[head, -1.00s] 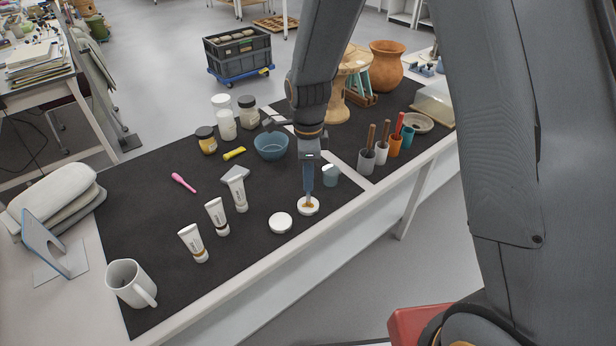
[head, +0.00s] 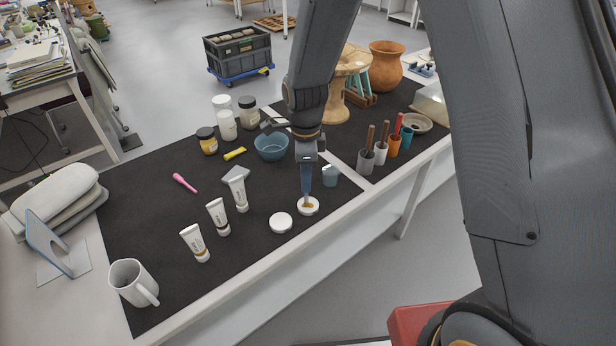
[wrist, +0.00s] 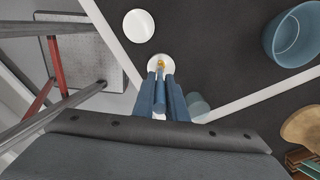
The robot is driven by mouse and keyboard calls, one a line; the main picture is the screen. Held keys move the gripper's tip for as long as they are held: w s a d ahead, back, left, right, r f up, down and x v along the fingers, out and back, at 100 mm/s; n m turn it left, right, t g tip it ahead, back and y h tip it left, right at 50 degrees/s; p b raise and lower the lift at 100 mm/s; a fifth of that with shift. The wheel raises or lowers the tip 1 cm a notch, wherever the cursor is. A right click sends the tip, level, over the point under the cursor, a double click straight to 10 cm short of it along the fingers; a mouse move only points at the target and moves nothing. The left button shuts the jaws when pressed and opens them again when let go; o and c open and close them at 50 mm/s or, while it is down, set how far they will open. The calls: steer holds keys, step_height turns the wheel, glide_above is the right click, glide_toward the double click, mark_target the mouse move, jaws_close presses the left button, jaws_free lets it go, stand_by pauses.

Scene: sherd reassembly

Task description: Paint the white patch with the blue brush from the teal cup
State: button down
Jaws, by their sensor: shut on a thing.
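My gripper (head: 307,190) points down over the near part of the dark mat, shut on a slim blue brush (wrist: 160,92) whose shaft is mostly hidden between the fingers. The ochre-coloured brush end (wrist: 160,70) is at a round white dish (head: 313,210) with an ochre spot; whether it touches is unclear. A plain white disc (head: 280,222) lies to the left of the dish; it also shows in the wrist view (wrist: 138,26). The teal cup (head: 407,138) stands at the right end of the cup row, with no brush clearly visible in it. I cannot tell which white surface is the patch.
A small grey-teal cup (head: 330,176) stands close right of my gripper, and a blue bowl (head: 271,148) behind it. Grey (head: 366,163), white (head: 381,155) and orange (head: 394,147) cups hold handles.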

steer(key=shift+r+p, duration=1.95)
steer(key=shift+r, duration=0.55)
